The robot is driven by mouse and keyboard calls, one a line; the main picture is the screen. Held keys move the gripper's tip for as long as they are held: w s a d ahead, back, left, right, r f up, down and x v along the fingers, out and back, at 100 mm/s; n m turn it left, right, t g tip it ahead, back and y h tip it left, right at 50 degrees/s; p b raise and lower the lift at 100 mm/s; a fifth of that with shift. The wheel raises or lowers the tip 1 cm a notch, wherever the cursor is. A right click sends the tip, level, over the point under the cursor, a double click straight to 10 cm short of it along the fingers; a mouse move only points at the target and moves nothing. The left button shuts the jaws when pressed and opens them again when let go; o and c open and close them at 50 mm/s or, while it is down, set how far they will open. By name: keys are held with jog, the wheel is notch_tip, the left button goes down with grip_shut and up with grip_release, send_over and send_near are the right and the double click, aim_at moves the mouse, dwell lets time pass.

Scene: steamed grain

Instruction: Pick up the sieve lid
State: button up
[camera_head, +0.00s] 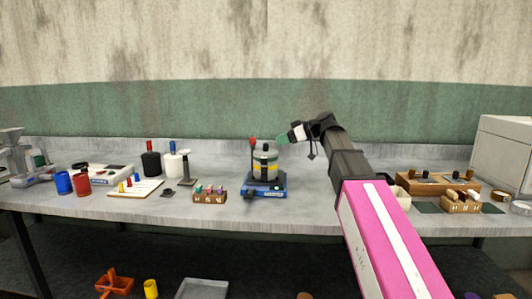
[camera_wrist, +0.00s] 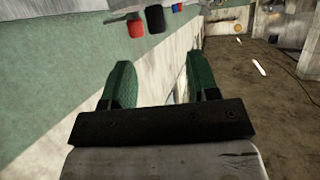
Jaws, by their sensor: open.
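In the head view a sieve stack (camera_head: 265,166) with a yellow band stands upright on a blue-based device (camera_head: 264,189) at the middle of the bench. The sieve lid (camera_head: 265,153) appears to be its top piece, with a small dark knob. My gripper (camera_head: 283,138) is above and slightly right of the stack in the picture, pointing left, and apart from the lid. In the wrist view my gripper (camera_wrist: 161,76) has two green fingers spread with nothing between them. I cannot make out the lid in the wrist view.
A red-topped post (camera_head: 254,143) rises beside the stack's left. A wooden rack (camera_head: 210,194) stands to its left, with black and white bottles (camera_head: 173,165) farther left. More wooden racks (camera_head: 438,183) stand on the right. Bare bench (camera_head: 310,205) lies right of the device.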

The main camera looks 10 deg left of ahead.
aim_at(266, 144)
jog(key=x, duration=0.8)
jog(key=shift+w+a+f, duration=0.1)
jog(key=shift+w+a, duration=0.15)
jog(key=shift+a, duration=0.05)
grip_shut()
